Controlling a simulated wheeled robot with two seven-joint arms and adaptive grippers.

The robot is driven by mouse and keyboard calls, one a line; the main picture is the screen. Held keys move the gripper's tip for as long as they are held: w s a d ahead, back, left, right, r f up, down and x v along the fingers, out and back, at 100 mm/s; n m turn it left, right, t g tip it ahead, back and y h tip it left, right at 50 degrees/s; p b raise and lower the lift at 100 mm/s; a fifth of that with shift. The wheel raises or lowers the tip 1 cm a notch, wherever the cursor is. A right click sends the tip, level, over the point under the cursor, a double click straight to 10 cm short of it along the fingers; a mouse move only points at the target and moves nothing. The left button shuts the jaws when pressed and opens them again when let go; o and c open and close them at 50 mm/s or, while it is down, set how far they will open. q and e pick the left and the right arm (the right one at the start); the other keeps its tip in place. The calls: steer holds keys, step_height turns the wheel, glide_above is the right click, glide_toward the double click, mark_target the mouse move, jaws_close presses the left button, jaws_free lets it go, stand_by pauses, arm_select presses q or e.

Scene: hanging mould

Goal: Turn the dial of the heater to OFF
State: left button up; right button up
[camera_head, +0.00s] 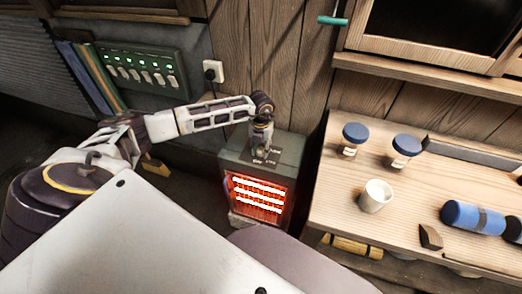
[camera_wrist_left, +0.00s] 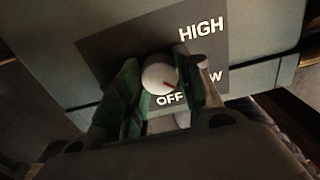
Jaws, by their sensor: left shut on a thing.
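The heater (camera_head: 284,152) is a dark green-grey box on the floor, with several bars glowing orange-white at its front. Its dial (camera_wrist_left: 158,72) is a round white knob on a dark plate (camera_wrist_left: 100,45) with the labels HIGH, OFF and a partly hidden one ending in W. My right gripper is not in view.
A wooden bench (camera_head: 335,190) stands right of the heater, with a white cup (camera_head: 375,196), two blue-lidded jars (camera_head: 355,134) and a blue cylinder (camera_head: 462,216). A green switch panel (camera_head: 140,70) and a wall socket (camera_head: 213,71) are behind my left arm.

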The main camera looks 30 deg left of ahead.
arm_select(q)
steer(key=shift+m+b, duration=0.3)
steer(key=shift+m, duration=0.5)
steer(key=shift+m+b, duration=0.45)
steer(key=shift+m, duration=0.75)
steer(key=shift+m+b, duration=0.45)
steer(key=shift+m, duration=1.35)
steer(key=shift+m+b, duration=0.5)
steer(key=shift+m, duration=0.2)
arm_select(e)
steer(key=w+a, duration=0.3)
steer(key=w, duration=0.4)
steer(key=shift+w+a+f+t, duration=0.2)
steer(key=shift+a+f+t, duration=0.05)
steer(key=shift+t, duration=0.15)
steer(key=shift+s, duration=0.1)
arm_select(q)
steer(key=o, duration=1.1)
steer(key=shift+c, duration=0.2)
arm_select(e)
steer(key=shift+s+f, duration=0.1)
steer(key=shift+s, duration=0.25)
